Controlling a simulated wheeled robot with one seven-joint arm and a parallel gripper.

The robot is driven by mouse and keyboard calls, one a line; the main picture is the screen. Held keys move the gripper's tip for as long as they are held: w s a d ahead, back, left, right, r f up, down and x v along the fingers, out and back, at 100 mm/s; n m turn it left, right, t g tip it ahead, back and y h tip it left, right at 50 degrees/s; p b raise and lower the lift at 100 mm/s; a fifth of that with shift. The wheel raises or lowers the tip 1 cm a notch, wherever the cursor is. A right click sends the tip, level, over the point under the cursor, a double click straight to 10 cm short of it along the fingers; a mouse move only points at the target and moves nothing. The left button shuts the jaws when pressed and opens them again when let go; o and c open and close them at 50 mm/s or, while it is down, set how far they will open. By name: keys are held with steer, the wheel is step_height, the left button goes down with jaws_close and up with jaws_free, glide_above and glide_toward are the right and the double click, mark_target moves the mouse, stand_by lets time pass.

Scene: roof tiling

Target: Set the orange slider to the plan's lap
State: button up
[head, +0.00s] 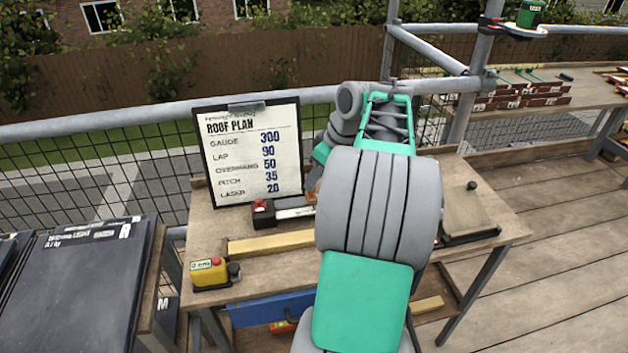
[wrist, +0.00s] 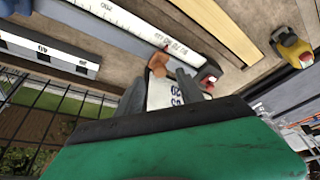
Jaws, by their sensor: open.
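The roof plan board (head: 253,150) stands at the back of the bench and reads LAP 90, with gauge 300, overhang 50, pitch 35 and laser 20. A white scale with dark markings (wrist: 150,22) lies on the bench in the wrist view. A small orange-brown slider (wrist: 158,62) sits by its edge. My gripper (wrist: 161,76) is open, with its grey fingers close to the slider on either side. I cannot tell whether they touch it. A white part with blue digits shows between the fingers.
A red-ended block (head: 263,213) lies below the board. A yellow device (head: 210,273) stands at the front left of the bench, near a wooden strip (head: 270,243). Dark panels (head: 75,285) stand to the left. A metal rail (head: 150,120) runs behind the bench.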

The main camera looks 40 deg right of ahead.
steer(key=p+v, duration=0.1)
steer(key=v, duration=0.3)
steer(key=shift+s+r, duration=0.2)
steer(key=shift+r, duration=0.15)
